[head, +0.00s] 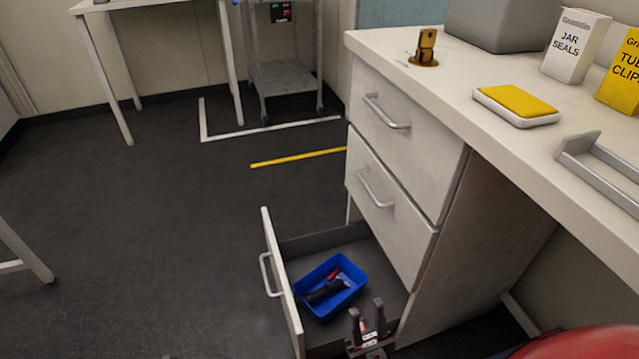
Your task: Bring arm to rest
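My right gripper (367,318) shows at the bottom of the head view, at the near end of the open bottom drawer (280,262). Its two dark fingers point up and stand apart, with nothing visible between them. A blue tray (316,310) sits in the drawer, left of and beyond the gripper, apart from it in the picture. The tray holds a dark item (324,291) and a small red one. My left gripper is not in view. Most of the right arm is out of the frame.
The upper two drawers (405,160) are shut. The counter (480,110) above carries a brass fitting (425,48), a yellow-topped pad (515,103), boxes and a grey tray or bracket. A red rounded thing (585,345) is at bottom right. Open floor (150,230) lies to the left.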

